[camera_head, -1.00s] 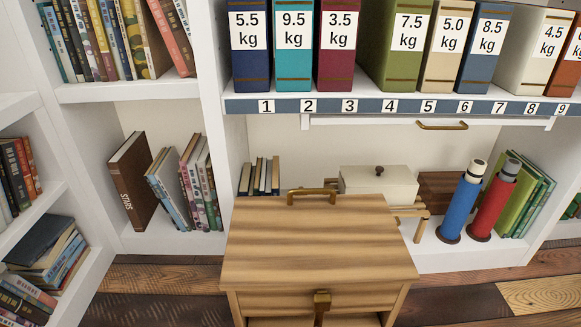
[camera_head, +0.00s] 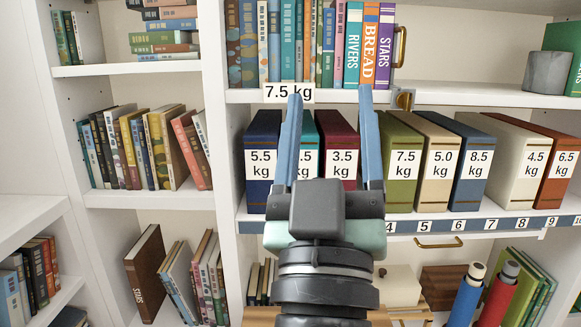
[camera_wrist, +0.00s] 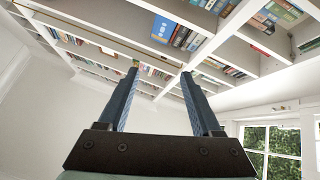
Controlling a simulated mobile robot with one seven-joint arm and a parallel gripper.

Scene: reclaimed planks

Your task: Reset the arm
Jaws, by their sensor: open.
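My gripper (camera_head: 329,105) is raised in front of the bookshelf in the head view, its two blue-grey fingers pointing up and spread apart. It is open, and nothing shows between the fingers. In the wrist view my gripper (camera_wrist: 165,88) also shows empty, pointing toward the upper shelves and ceiling. Behind the fingers is the row of weight-labelled binders, with the 5.5 kg binder (camera_head: 261,150) to the left and the 7.5 kg green binder (camera_head: 404,165) to the right. The binder labelled 3.5 kg (camera_head: 338,140) is partly covered by a finger.
A sign reading 7.5 kg (camera_head: 289,93) hangs on the shelf edge above. Upright books (camera_head: 365,45) fill the upper shelf. A blue bottle (camera_head: 466,300) and a red bottle (camera_head: 499,297) stand lower right. A window (camera_wrist: 270,145) is at right in the wrist view.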

